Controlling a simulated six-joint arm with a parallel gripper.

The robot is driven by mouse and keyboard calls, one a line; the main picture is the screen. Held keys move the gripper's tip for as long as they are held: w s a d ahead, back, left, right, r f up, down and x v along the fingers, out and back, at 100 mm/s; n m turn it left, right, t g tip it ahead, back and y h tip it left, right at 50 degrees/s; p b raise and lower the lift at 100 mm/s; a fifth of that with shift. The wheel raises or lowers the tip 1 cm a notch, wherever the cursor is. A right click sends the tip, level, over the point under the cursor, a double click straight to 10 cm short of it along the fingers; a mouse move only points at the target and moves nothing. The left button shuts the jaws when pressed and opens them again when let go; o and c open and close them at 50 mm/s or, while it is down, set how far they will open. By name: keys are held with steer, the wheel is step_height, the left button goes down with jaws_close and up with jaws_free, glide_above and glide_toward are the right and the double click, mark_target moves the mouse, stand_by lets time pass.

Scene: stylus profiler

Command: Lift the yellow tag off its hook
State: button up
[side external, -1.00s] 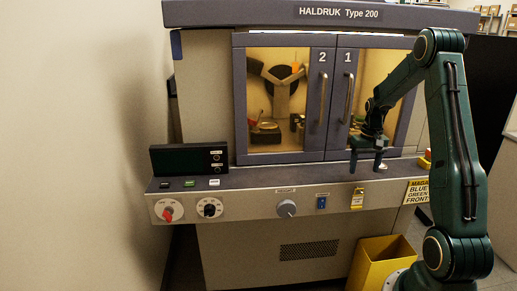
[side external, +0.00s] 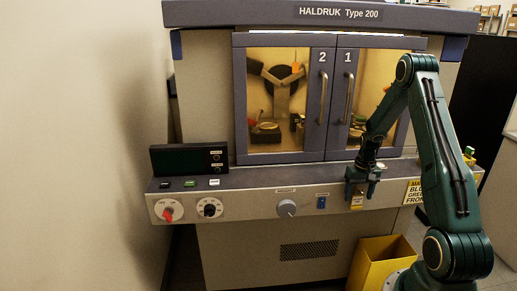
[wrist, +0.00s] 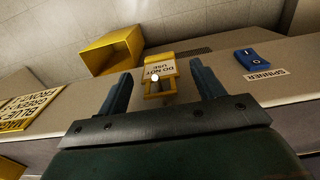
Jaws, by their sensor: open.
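The yellow tag (wrist: 160,66), lettered "DO NOT USE", hangs on the front panel of the machine. A small round pale end, likely its hook, shows over it in the wrist view. In the side view, the lower part of the tag (side external: 357,203) shows just below my gripper (side external: 362,196). The wrist view shows my gripper (wrist: 161,84) open, with one finger on each side of the tag and visible gaps between. I cannot tell whether the fingertips reach the tag's depth.
A blue switch (side external: 321,203) labelled "SPINNER" (wrist: 266,74) and a grey knob (side external: 286,208) lie left of the tag in the side view. A yellow sign (side external: 413,191) is to its right. An open yellow bin (side external: 380,263) stands below.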

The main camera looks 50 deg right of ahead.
steer(key=shift+f, duration=1.15)
jaws_close()
steer(key=shift+r, duration=0.55)
steer(key=shift+s+a, duration=0.1)
steer(key=s+a, duration=0.5)
steer(key=shift+s+a, duration=0.2)
steer(key=shift+s, duration=0.05)
stand_by(1.4)
